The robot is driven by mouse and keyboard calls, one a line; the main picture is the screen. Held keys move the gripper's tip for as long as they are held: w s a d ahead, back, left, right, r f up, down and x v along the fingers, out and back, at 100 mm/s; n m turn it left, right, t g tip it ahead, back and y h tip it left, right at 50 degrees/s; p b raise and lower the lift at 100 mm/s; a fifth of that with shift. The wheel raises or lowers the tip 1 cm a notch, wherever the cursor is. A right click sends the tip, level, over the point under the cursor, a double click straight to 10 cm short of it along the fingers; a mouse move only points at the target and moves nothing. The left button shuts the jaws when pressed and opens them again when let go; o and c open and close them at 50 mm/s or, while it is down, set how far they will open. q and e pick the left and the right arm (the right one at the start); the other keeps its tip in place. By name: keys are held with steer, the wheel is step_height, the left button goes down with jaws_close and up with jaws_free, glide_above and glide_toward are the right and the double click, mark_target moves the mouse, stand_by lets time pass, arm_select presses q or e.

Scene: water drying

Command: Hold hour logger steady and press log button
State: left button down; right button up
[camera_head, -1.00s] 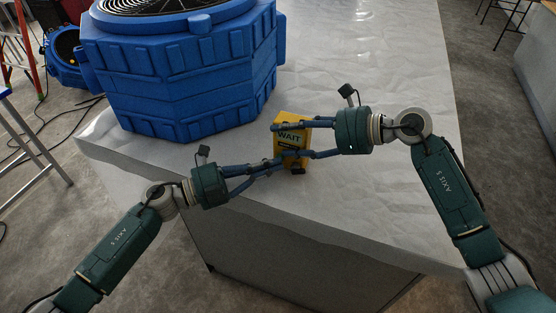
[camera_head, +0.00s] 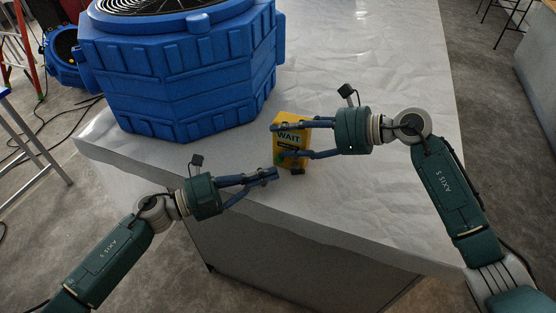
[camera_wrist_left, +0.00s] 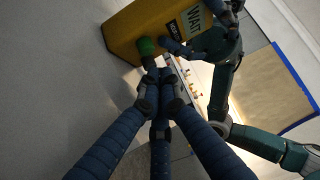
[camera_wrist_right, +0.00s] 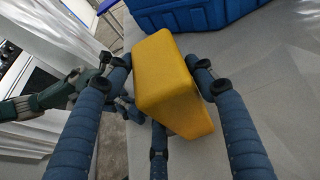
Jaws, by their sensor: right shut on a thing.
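The hour logger (camera_head: 294,135) is a yellow box with a "WAIT" label, standing on the wrapped counter top. My right gripper (camera_head: 281,141) is shut on it, with a finger on either side of the yellow body (camera_wrist_right: 172,82) in the right wrist view. The left wrist view shows the logger (camera_wrist_left: 140,27) with a green button (camera_wrist_left: 147,46) sticking out of it. My left gripper (camera_head: 275,174) is shut and empty, a little left of and below the logger. Its closed fingertips (camera_wrist_left: 160,78) appear just below the green button in the left wrist view; I cannot tell whether they touch.
A large blue air mover (camera_head: 185,75) stands on the counter behind and left of the logger. The counter (camera_head: 385,90) is covered in wrinkled plastic and is clear to the right. Its front edge runs below both grippers. A ladder (camera_head: 30,140) stands at the left.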

arm_select(q)
steer(key=shift+s+a, duration=0.3)
steer(key=shift+s, duration=0.6)
steer(key=shift+s+a, duration=0.3)
steer(key=shift+s, duration=0.55)
arm_select(e)
steer(key=o, duration=1.4)
steer(key=shift+o, duration=0.2)
steer(key=shift+d, duration=0.1)
